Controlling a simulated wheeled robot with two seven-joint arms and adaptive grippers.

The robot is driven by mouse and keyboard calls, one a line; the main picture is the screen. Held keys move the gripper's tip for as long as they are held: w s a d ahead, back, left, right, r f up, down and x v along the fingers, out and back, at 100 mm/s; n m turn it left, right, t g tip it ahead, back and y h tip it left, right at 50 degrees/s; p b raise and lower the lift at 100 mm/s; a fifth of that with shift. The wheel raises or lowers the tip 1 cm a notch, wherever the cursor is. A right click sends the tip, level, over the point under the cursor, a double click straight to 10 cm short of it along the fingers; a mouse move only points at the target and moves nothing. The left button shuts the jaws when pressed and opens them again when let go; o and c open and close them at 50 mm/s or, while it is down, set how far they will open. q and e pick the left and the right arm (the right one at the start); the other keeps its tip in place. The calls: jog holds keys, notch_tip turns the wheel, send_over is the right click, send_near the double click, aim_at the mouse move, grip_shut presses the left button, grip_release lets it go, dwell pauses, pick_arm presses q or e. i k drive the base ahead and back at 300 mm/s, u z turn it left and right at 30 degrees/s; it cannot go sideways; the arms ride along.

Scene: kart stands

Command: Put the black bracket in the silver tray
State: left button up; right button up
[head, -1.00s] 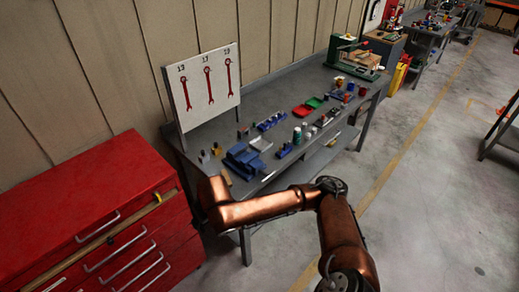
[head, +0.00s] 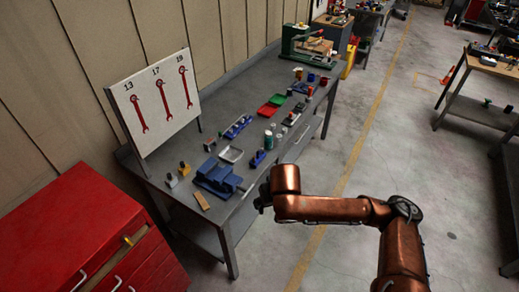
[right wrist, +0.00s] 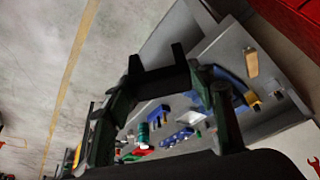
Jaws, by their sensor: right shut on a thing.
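The silver tray (head: 231,154) lies on the grey workbench, behind the blue vise in the head view. My right gripper (head: 262,199) is just off the bench's front edge, to the right of the vise and nearer than the tray. In the right wrist view my right gripper (right wrist: 162,82) is shut on a dark angular piece, which looks like the black bracket (right wrist: 158,73). It spans between the fingertips, above the floor and bench edge. In the head view the bracket is too small and dark to make out. My left gripper is not in view.
The blue vise (head: 217,178) stands at the bench's near corner, with a wooden block (head: 201,200) beside it. Red (head: 268,109) and green (head: 277,99) bins, cans and blue holders stand farther along. A wrench board (head: 153,103) rises at the left, near a red cabinet (head: 80,230).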

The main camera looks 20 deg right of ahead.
aim_at(231, 155)
jog(key=i, duration=1.2)
jog(key=u, duration=0.8)
